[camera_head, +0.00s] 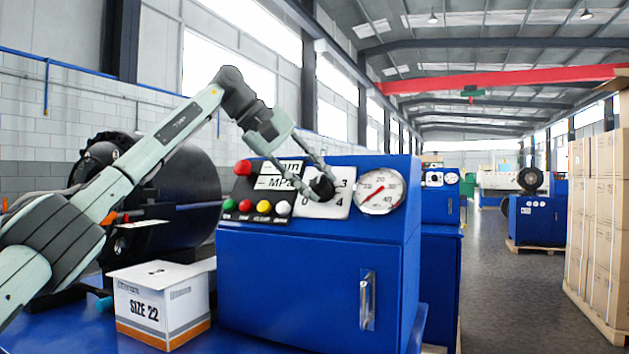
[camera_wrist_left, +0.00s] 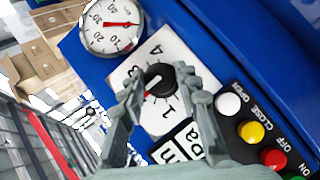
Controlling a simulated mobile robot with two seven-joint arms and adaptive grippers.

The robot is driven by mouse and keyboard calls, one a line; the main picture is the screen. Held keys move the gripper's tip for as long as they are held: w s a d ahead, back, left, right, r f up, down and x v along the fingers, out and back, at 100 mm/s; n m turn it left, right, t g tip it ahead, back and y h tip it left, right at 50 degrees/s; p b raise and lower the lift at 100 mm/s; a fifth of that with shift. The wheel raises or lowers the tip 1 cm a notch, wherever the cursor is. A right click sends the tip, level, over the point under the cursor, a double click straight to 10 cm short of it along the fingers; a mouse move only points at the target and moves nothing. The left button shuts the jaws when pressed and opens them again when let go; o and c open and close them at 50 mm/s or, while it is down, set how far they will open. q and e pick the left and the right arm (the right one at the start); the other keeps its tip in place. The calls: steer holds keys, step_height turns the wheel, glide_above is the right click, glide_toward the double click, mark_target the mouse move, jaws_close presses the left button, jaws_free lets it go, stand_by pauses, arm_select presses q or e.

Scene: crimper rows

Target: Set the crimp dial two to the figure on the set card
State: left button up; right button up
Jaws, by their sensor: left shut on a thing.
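The crimp dial is a black knob (camera_head: 322,188) on a white plate on the blue machine's upper panel. My left gripper (camera_head: 318,182) comes from the upper left and is shut on the knob. In the left wrist view its fingers (camera_wrist_left: 160,88) flank the knob (camera_wrist_left: 160,76). A red mark on the knob faces lower left there, between the 3 and the 1; a finger covers part of the plate on that side. Figures 0, 3 and 4 show in the head view. I cannot make out a set card's figure. My right gripper is not in view.
A round gauge (camera_head: 380,192) sits right of the dial. Red, green, yellow and white buttons (camera_head: 262,206) are to its left. A white box marked SIZE 22 (camera_head: 160,303) stands at the machine's left. More blue machines (camera_head: 440,205) and cartons (camera_head: 592,210) stand beyond.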

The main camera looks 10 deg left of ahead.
arm_select(q)
steer(key=o, duration=1.2)
steer(key=shift+c, duration=0.2)
steer(key=v, duration=1.2)
